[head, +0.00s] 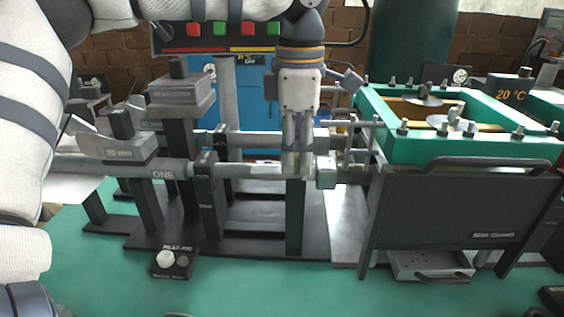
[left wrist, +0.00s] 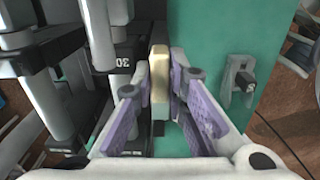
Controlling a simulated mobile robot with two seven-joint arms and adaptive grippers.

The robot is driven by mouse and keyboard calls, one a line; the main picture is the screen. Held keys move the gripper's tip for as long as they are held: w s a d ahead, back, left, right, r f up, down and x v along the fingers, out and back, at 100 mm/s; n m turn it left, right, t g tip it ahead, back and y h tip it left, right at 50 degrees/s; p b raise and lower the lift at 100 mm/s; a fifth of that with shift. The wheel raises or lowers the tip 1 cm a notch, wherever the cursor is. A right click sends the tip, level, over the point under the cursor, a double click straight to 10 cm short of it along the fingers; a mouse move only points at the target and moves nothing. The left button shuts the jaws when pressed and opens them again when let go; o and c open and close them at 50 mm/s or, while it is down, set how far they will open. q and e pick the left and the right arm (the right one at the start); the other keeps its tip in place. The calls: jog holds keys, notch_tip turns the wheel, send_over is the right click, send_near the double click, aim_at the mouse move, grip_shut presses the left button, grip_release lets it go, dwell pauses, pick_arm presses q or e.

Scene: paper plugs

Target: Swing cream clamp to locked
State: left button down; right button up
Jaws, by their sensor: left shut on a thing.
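The cream clamp (left wrist: 159,82) shows in the left wrist view as an upright cream bar between the purple finger pads of my left gripper (left wrist: 160,92). The pads close on it from both sides. In the head view my left gripper (head: 297,160) points straight down at the right end of a grey horizontal pipe (head: 240,171) marked ONE, and its fingers hide most of the clamp. I cannot tell the clamp's swing angle from these views. My right gripper is not in view.
A dark stand with grey blocks (head: 120,150) holds the pipes at left. A green-topped dark unit (head: 450,200) stands close at right. A small black box with a white knob (head: 165,259) sits in front on the green table (head: 300,295). The table front is mostly clear.

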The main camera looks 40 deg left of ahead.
pick_arm(q)
jog(key=m, duration=1.8)
jog(key=c, duration=1.7)
grip_release()
